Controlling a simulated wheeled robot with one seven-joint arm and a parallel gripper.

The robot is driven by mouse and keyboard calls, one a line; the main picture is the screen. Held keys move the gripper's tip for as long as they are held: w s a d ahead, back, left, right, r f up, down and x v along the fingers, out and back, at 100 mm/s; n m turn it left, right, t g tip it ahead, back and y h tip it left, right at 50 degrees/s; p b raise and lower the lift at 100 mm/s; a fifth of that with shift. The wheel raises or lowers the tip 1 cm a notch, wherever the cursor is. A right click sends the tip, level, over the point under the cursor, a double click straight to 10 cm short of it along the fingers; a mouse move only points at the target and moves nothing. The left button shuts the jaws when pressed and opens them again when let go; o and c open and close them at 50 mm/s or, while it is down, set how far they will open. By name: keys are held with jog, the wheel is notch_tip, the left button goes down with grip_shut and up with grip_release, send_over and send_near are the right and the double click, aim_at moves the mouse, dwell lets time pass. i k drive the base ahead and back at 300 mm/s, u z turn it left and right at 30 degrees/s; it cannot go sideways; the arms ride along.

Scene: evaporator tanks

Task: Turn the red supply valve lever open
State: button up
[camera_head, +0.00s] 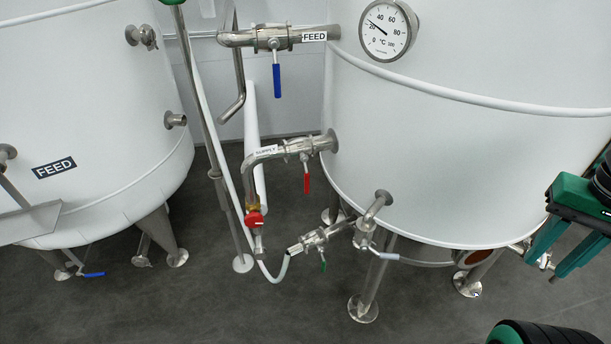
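The red supply valve lever (306,182) hangs straight down from the metal valve body (298,146), across the line of its pipe. The SUPPLY label (266,152) is on the pipe just left of the valve. The pipe runs into the right tank's wall. My gripper (549,266) is at the far right, in front of the right tank and well apart from the lever.
The large right tank (450,160) carries a dial gauge (388,28). A FEED valve with a blue lever (277,80) is above the supply valve. A red round knob (254,218) and a green-levered valve (314,238) are below. Another tank (80,110) stands left.

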aim_at(304, 158)
jog(key=u, duration=0.05)
jog(key=k, duration=1.2)
jog(key=u, duration=0.4)
jog(key=i, duration=1)
jog(key=z, duration=0.05)
